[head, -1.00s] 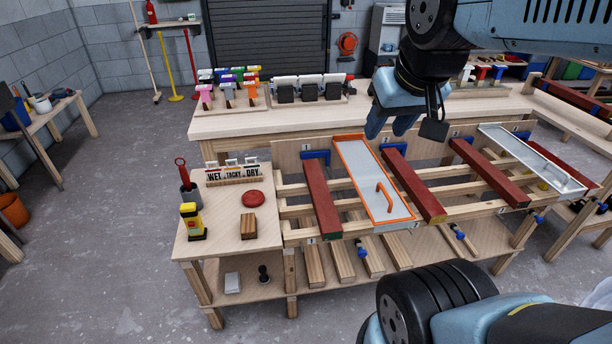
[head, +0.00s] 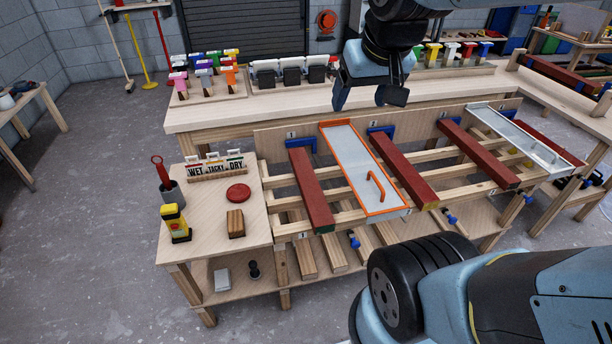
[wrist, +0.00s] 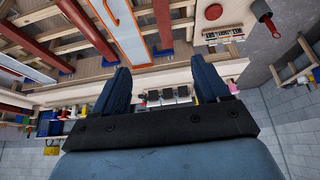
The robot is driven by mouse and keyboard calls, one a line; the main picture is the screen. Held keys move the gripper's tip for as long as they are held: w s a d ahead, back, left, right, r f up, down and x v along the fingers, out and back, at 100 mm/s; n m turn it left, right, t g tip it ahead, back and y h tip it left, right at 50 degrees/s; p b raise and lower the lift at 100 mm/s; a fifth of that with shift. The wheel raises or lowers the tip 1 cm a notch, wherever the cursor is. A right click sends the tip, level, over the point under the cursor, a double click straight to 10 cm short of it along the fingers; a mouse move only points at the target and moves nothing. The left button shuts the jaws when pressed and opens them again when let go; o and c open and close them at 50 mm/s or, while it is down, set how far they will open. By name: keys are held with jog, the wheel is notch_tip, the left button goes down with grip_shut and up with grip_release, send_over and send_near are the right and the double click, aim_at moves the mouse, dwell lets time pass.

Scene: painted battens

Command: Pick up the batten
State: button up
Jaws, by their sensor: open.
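Several dark red battens lie side by side on the wooden rack (head: 272,183). The left batten (head: 311,190) has a green near end. The middle batten (head: 402,170) has a yellowish near end, and another batten (head: 478,155) lies right of it. An orange-edged grey panel (head: 355,160) with an orange handle lies between the left and middle battens. My gripper (head: 366,98) hangs over the back bench, behind the rack and clear of the battens. In the wrist view my gripper (wrist: 163,78) is open and empty, with red battens (wrist: 161,20) beyond the fingers.
A side table (head: 190,240) at left holds a WET/TACKY/DRY sign (head: 216,170), a red disc (head: 238,193), a wooden block (head: 236,223) and a yellow-black item (head: 175,223). A silver-edged panel (head: 520,140) lies at right. The back bench (head: 205,118) carries coloured-handled tools.

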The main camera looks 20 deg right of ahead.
jog(key=o, duration=0.4)
jog(key=w+f, duration=0.1)
jog(key=w, duration=0.2)
jog(key=w+f, duration=0.2)
jog(key=w, duration=0.1)
jog(key=w+f, duration=0.1)
jog(key=w, duration=0.2)
jog(key=shift+w+d+f, duration=0.15)
jog(key=shift+d+f, duration=0.1)
jog(key=shift+f, duration=0.15)
jog(key=shift+o, duration=0.2)
jog(key=g, duration=0.1)
send_over(309, 182)
jog(key=s, duration=0.5)
notch_tip(309, 182, down, 33)
jog(key=x, duration=0.8)
jog(key=shift+a+f, duration=0.2)
jog(key=shift+f, duration=0.05)
jog(key=shift+d+x, duration=0.2)
jog(key=shift+x, duration=2.5)
